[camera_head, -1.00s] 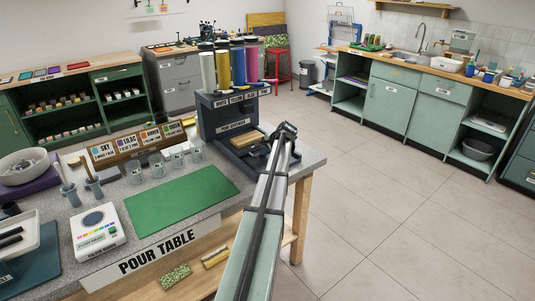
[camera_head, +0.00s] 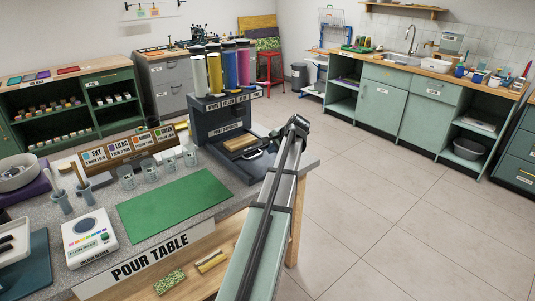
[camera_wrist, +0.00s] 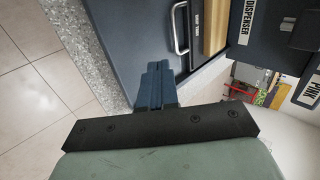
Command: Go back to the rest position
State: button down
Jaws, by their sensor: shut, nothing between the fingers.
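My gripper (camera_wrist: 155,84) shows in the wrist view as blue-grey fingers closed together, with nothing between them. It is over the right end of the pour table, beside the dark dispenser base (camera_wrist: 140,28) and its metal handle (camera_wrist: 181,28). Whether the fingers touch the base cannot be told. The dispenser (camera_head: 222,122) stands at the table's back right, with white, yellow, blue and magenta tubes on top.
Green cabinets with a sink (camera_head: 405,57) line the far right wall. The tiled floor (camera_head: 400,210) between is clear.

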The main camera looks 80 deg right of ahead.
jog(key=shift+v, duration=0.9)
jog(key=shift+f, duration=0.1)
